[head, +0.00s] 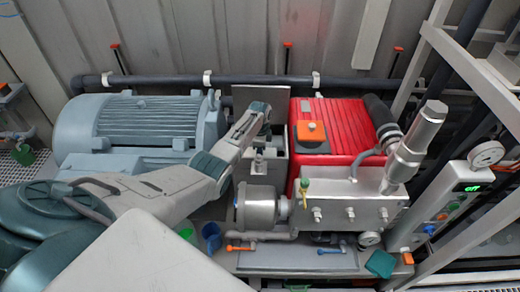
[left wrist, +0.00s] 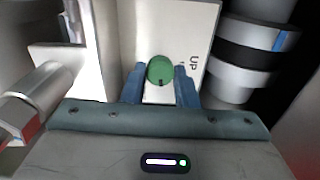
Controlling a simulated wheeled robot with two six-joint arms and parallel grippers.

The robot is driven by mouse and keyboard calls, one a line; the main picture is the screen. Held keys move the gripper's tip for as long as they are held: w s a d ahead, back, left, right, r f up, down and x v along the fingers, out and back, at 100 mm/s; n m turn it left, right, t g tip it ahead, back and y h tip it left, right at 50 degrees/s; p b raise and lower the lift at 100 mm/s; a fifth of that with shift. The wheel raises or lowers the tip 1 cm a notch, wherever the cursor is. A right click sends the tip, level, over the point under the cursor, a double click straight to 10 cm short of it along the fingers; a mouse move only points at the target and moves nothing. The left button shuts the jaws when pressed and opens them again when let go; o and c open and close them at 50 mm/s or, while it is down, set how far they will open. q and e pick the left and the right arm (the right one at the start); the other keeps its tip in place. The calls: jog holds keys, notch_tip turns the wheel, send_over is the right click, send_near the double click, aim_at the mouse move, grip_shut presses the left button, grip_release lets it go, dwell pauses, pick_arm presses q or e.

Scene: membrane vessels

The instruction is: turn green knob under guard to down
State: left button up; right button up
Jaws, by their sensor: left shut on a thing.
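The green knob (left wrist: 160,69) is round and sits on a pale plate (left wrist: 205,25) in the left wrist view. A small dark mark shows at the knob's lower edge. The word "UP" is printed on the plate to the right of the knob. My left gripper (left wrist: 160,82) has its blue fingers on both sides of the knob and is shut on it. In the head view, my left gripper (head: 258,158) reaches down in a narrow grey box between the motor and the red cover. The knob is hidden there. My right gripper is not in view.
A grey upright plate (head: 273,93) stands behind the gripper. A blue-grey motor (head: 130,122) is on the left, a red ribbed cover (head: 340,120) on the right. A steel block (head: 350,208) with valves and a round steel housing (head: 257,207) stand close in front.

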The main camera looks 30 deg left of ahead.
pick_arm(q)
jog(key=m, duration=0.4)
jog(key=shift+r, duration=0.1)
jog(key=shift+m, duration=1.8)
jog(key=shift+w+m, duration=0.1)
jog(key=shift+m, duration=0.2)
jog(key=o, duration=1)
notch_tip(320, 180, up, 11)
jog(key=b, duration=0.1)
